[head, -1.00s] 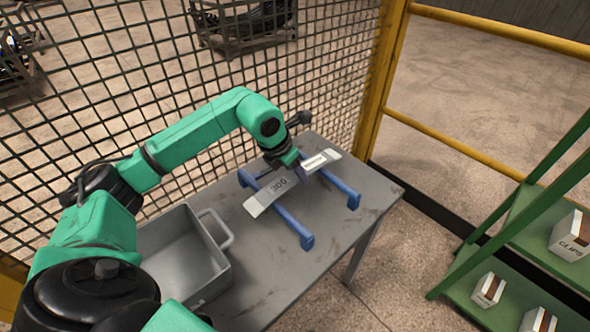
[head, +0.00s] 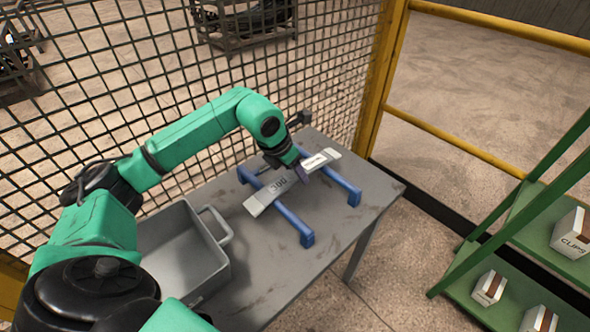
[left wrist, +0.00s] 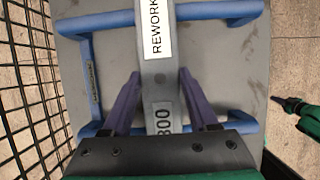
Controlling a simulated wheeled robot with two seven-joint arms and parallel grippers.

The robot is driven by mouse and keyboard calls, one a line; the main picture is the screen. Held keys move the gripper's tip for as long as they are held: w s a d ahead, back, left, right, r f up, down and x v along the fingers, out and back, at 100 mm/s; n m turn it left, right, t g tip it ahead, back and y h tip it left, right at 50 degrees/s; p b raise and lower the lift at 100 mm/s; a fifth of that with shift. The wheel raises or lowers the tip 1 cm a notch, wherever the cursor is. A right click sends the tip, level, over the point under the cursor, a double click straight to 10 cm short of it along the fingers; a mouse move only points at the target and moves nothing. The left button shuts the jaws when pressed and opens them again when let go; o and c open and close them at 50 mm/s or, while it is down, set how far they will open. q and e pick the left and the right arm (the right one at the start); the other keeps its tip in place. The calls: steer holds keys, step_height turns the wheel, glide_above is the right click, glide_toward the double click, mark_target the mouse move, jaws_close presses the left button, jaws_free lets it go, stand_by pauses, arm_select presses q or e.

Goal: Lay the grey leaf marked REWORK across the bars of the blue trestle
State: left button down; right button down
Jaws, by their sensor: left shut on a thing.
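The grey leaf (head: 262,199), a long strip marked 300 with a white label, spans both bars of the blue trestle (head: 306,240) on the table. In the left wrist view the leaf's label (left wrist: 155,30) reads REWORK, and the trestle's bar (left wrist: 215,10) passes beneath it. I cannot tell whether the leaf bears on both bars. My left gripper (head: 301,178) is shut on the leaf near its middle; its purple fingers (left wrist: 160,75) flank the strip. A dark-tipped green part at the right edge of the left wrist view looks like my right gripper (left wrist: 285,104), too small to read.
A grey open bin (head: 185,255) stands on the left of the grey table (head: 265,275), beside the trestle. A mesh fence (head: 325,70) runs behind the table. A green shelf (head: 470,300) with several boxes stands at the right. The table's front right is clear.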

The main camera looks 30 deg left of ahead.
arm_select(q)
steer(key=shift+f, duration=0.15)
steer(key=shift+c, duration=0.4)
jaws_free()
steer(key=shift+s+f, duration=0.1)
steer(key=v, duration=1.4)
steer(key=shift+r, duration=0.35)
steer(key=shift+s, duration=0.1)
